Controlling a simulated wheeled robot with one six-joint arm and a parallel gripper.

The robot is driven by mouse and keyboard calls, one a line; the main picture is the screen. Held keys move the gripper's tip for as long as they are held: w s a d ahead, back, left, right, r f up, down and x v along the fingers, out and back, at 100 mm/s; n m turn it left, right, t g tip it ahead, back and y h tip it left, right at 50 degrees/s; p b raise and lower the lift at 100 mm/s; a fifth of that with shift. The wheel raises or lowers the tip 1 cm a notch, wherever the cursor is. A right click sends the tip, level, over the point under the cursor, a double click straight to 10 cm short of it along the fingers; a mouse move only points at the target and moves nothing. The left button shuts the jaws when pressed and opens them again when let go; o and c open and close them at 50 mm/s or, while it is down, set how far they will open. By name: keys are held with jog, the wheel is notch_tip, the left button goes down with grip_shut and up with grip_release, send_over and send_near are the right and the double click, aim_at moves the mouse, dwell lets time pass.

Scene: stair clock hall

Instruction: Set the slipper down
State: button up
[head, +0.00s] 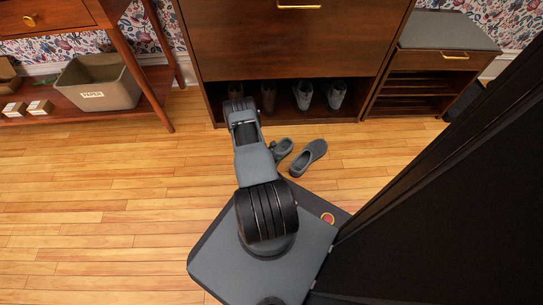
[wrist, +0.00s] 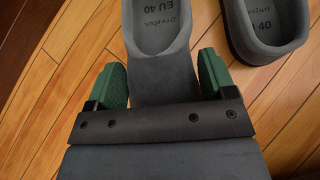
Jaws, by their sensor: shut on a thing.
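A grey slipper (wrist: 162,28) marked EU 40 inside lies between the two green finger pads of my gripper (wrist: 162,80), which is shut on it at its near end. In the head view the held slipper (head: 284,149) shows just right of my arm, which hides part of it and most of the gripper. A matching grey slipper (head: 308,158) lies on the wood floor to its right, and it also shows in the wrist view (wrist: 238,30). The held slipper is at or close to floor height; I cannot tell whether it touches the floor.
A dark wood cabinet (head: 290,45) stands ahead, with several shoes (head: 305,93) in its open bottom. A bench (head: 430,70) with a grey cushion stands right. A labelled bin (head: 98,82) sits on a shelf at left. The floor (head: 80,190) at left is clear.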

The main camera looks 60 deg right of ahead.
jog(key=shift+f, duration=0.45)
jog(key=o, duration=1)
notch_tip(320, 180, up, 9)
jog(key=p, duration=0.6)
jog(key=shift+f, duration=0.2)
jog(key=w+a+r+n+t, duration=0.2)
jog(key=w+a+r, duration=0.1)
jog(key=w+r, duration=0.3)
jog(key=w+a+r+n+t, duration=0.2)
jog(key=w+a+r, duration=0.2)
jog(key=w+r, duration=0.2)
jog(key=w+a+r+n+t+p, duration=0.1)
jog(key=w+a+r+n+t, duration=0.1)
jog(key=w+r, duration=0.5)
jog(key=shift+w+a+n+t, duration=0.2)
jog(key=shift+a+t, duration=0.1)
jog(key=shift+a, duration=0.3)
jog(key=shift+w+a+n+t, duration=0.1)
jog(key=shift+a+n+t, duration=0.15)
jog(key=shift+a, duration=0.3)
